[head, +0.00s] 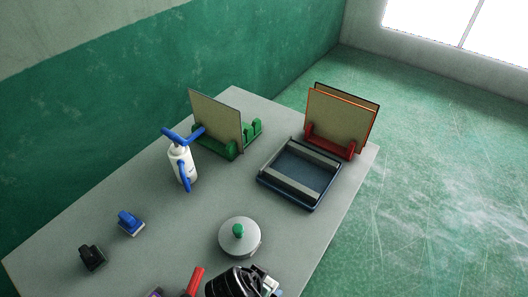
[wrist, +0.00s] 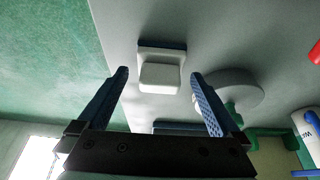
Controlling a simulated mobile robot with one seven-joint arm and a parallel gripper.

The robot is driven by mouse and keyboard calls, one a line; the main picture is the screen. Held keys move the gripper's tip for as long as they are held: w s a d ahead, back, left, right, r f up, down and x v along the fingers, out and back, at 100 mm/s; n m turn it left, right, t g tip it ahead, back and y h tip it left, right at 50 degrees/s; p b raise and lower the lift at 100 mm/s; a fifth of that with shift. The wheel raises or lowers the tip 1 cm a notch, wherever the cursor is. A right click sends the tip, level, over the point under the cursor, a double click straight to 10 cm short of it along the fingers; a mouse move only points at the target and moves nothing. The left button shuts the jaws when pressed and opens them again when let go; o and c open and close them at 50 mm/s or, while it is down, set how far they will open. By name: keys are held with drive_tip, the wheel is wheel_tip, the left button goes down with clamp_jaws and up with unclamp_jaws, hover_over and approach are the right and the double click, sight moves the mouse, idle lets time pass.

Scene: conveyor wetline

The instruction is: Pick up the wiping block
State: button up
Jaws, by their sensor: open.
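The wiping block (wrist: 160,75), a white block on a dark blue base, lies on the grey table in the wrist view. My gripper (wrist: 160,74) is open, its two blue fingers apart on the left and right of the block in the picture. Nothing is held, and I cannot tell how far the fingertips are from the block. In the head view my dark wrist reaches in at the bottom edge and hides most of that spot; a pale patch beside it is too small to tell clearly.
A round grey lid (head: 239,243) with a green knob lies close to my gripper. A red handle (head: 195,281) shows nearby. A blue-topped block (head: 130,223), a black one (head: 92,257), a spray bottle (head: 183,164), a dark tray (head: 264,184) and board racks stand farther off.

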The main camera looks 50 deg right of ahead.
drive_tip(key=shift+x, duration=1.4)
drive_tip(key=shift+c, duration=0.2)
drive_tip(key=c, duration=1.4)
wheel_tip(320, 180, up, 10)
drive_tip(key=shift+r, duration=0.1)
